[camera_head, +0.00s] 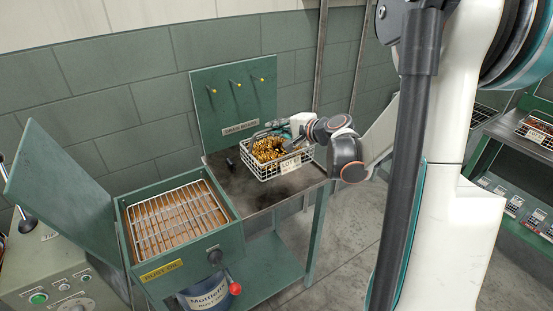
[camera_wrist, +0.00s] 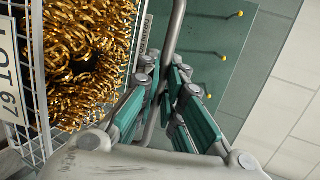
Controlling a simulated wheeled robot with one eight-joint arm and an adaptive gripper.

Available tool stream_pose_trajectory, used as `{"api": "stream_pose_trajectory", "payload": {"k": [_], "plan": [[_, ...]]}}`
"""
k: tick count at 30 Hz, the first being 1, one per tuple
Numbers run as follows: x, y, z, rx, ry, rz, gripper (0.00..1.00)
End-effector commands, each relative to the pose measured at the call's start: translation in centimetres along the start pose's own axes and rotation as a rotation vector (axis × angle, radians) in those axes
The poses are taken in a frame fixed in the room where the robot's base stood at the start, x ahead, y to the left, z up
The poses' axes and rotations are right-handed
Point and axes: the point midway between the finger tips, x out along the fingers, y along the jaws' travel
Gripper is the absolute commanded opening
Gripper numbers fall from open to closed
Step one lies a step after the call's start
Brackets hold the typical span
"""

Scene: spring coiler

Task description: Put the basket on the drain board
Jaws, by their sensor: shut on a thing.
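The basket (camera_head: 288,164) is white wire, filled with gold coiled springs, with a LOT label on its front. In the wrist view the basket (camera_wrist: 36,70) is at the left, its label reading LOT 67. My gripper (camera_head: 280,129) is at the basket's top, shut on its grey handle; the green fingers (camera_wrist: 174,88) are beside the handle bar in the wrist view. The drain board (camera_head: 228,180) is a dark bench top below a green panel with a "DRAIN BOARD" label. The basket is over its right back part; I cannot tell whether it touches the surface.
The green panel (camera_head: 232,100) with several yellow pegs rises behind the bench. A green oil tank (camera_head: 197,252) with a wire rack and open lid (camera_head: 60,195) stands at the front left. A small dark object (camera_head: 229,162) lies left of the basket. The bench's front is clear.

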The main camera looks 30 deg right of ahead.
Motion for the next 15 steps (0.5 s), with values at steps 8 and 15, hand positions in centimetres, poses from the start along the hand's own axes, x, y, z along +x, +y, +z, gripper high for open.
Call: {"api": "stream_pose_trajectory", "payload": {"k": [8, 15], "plan": [[1.7, 4.6, -0.3, 0.001, 0.0, -0.001, 0.0], [2.1, 5.8, -0.4, 0.001, 0.0, -0.001, 0.0]]}}
